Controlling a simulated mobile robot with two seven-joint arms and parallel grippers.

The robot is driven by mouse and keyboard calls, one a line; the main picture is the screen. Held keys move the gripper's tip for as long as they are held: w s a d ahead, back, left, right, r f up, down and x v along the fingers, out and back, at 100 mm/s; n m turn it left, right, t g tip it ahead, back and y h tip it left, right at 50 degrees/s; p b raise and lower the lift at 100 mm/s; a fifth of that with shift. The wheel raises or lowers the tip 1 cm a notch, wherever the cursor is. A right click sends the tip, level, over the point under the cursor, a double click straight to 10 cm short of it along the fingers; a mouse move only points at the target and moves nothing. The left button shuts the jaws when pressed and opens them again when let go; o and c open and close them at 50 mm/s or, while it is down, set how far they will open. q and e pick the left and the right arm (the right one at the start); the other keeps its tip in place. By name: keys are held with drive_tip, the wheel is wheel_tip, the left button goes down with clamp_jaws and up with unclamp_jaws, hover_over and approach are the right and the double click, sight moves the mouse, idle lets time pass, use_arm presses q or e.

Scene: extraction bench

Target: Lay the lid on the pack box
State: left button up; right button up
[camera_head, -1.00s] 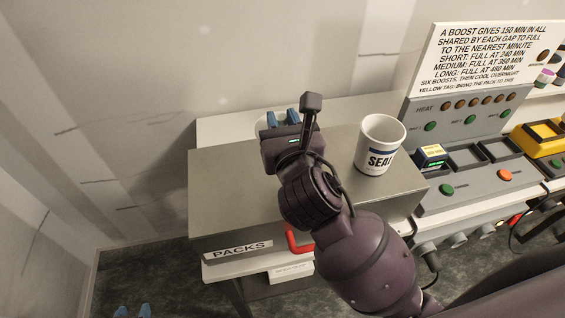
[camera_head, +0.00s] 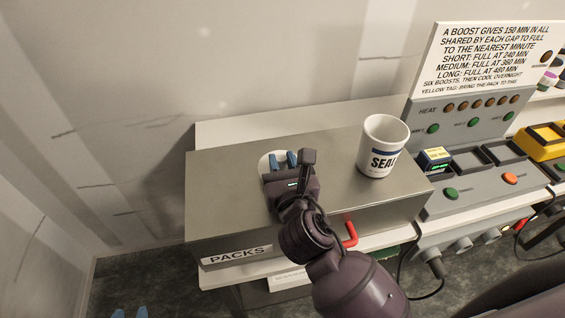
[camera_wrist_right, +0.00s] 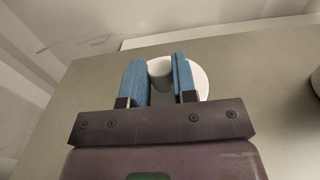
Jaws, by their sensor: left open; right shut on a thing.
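The pack box (camera_head: 225,205) is a grey metal box marked PACKS, with a flat top. The lid (camera_head: 265,163) is a white round disc, mostly hidden behind my right gripper in the head view. My right gripper (camera_head: 283,160) is over the box top, shut on the lid's pale knob. In the right wrist view the knob (camera_wrist_right: 160,72) is between the blue fingers, with the lid's rim (camera_wrist_right: 203,82) showing behind them. I cannot tell whether the lid touches the box top. My left gripper (camera_head: 131,313) shows only its blue fingertips, apart and empty, at the bottom left edge.
A white mug marked SEAL (camera_head: 383,147) stands on the box top, right of my right gripper. A red handle (camera_head: 350,234) sticks out at the box's front. A grey heating console (camera_head: 480,185) stands to the right. The left part of the box top is clear.

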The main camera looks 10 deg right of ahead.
drive_tip(key=shift+f, duration=0.7)
drive_tip(key=o, duration=0.9)
drive_tip(key=shift+s+f, duration=0.1)
drive_tip(key=shift+f, duration=0.1)
drive_tip(key=shift+r, duration=0.25)
drive_tip(key=s+r+b, duration=0.1)
drive_tip(key=s, duration=1)
drive_tip(key=shift+s+r, duration=0.2)
drive_tip(key=shift+s, duration=0.2)
